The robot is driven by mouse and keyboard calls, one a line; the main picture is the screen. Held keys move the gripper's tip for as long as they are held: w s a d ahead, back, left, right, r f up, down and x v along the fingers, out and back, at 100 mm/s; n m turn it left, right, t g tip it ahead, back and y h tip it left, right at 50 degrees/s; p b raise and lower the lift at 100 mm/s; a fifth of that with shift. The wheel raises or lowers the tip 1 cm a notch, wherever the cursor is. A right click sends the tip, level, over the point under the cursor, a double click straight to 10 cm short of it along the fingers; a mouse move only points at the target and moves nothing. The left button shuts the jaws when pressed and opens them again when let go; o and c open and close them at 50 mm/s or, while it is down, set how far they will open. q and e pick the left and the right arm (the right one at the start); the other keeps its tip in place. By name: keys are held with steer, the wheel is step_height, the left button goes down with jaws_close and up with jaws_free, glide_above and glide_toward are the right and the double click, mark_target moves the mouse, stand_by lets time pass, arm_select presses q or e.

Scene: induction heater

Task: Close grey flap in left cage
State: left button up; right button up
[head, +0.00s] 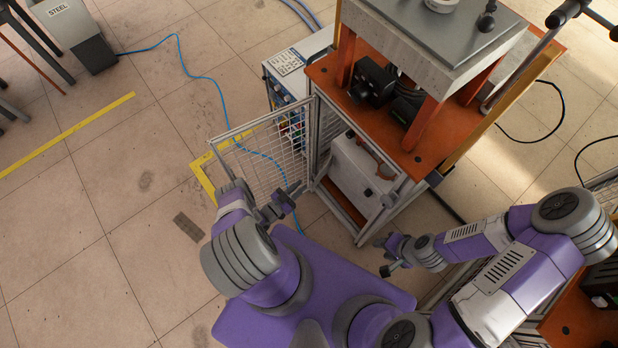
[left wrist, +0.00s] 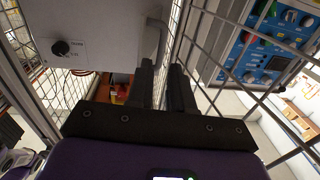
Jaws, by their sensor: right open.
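A grey-framed wire-mesh flap (head: 262,158) stands swung open to the left of the cage under the orange-topped bench in the head view. My left gripper (head: 262,200) is by the flap's near lower end. Its two dark fingers (left wrist: 163,88) lie close together beside the mesh; whether they pinch it is unclear. The cage's front (head: 345,205) is open and a light grey box (head: 362,172) with a black knob sits inside. My right gripper (head: 386,256) is open, right of the cage front, apart from the flap.
A white cabinet with a blue control panel (left wrist: 268,42) stands behind the flap. The orange bench top (head: 440,135) carries black equipment and a heavy grey block. A blue cable (head: 190,70) crosses the tiled floor. The floor left of the flap is mostly free.

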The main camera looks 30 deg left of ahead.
arm_select(q)
steer(key=x, duration=0.5)
steer(key=shift+b, duration=0.3)
jaws_close()
stand_by(1.1)
